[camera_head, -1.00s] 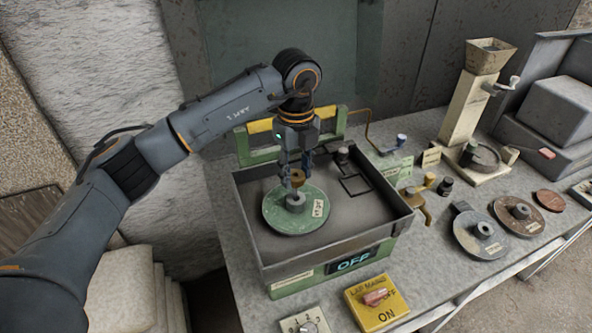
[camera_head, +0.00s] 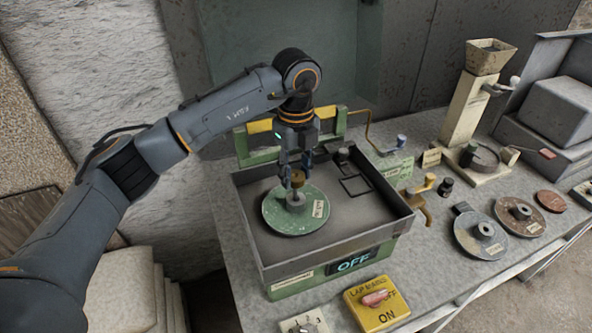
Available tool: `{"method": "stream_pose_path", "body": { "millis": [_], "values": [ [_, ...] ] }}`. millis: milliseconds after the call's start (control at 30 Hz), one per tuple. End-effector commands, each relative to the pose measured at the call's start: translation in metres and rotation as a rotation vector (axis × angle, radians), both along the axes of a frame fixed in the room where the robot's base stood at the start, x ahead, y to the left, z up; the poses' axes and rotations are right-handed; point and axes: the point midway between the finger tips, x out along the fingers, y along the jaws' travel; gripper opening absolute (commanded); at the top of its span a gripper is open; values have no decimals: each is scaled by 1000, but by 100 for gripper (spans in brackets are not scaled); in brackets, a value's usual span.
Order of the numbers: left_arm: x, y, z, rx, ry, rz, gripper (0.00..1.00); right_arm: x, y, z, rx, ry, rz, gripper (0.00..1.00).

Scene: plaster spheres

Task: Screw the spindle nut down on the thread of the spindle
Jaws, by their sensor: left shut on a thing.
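The spindle nut (camera_head: 298,179) is a small brass-coloured piece above the hub of the green disc. My left gripper (camera_head: 297,178) points straight down over the disc and is shut on the nut. The green disc (camera_head: 283,222) lies flat in the machine's square pan, with a pale label on its right side. Its grey hub (camera_head: 295,201) stands at the disc's middle, under the nut. The spindle's thread is too small and hidden to make out. My right gripper is not in view.
The pan's rim (camera_head: 340,247) surrounds the disc, with an OFF display (camera_head: 354,262) on its front. A yellow mains switch box (camera_head: 377,304) stands in front. Spare discs (camera_head: 480,234) lie to the right, and a hopper device (camera_head: 474,105) stands behind them.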

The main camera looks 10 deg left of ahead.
Motion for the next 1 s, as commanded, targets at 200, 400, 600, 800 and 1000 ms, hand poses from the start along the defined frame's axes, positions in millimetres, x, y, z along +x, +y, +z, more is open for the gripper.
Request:
{"method": "stream_pose_path", "body": {
  "millis": [200, 400, 600, 800, 1000],
  "values": [
    [0, 0, -6, 0, 0, 0, 0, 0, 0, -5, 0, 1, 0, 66],
    [0, 0, -11, 0, 0, 0, 0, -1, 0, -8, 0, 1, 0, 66],
    [0, 0, -16, -1, -1, 0, 0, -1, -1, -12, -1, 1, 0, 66],
    [0, 0, -21, -1, -1, 0, 0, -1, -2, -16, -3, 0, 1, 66],
    [0, 0, -26, -1, -1, 0, 0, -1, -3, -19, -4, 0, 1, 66]
  ]
}}
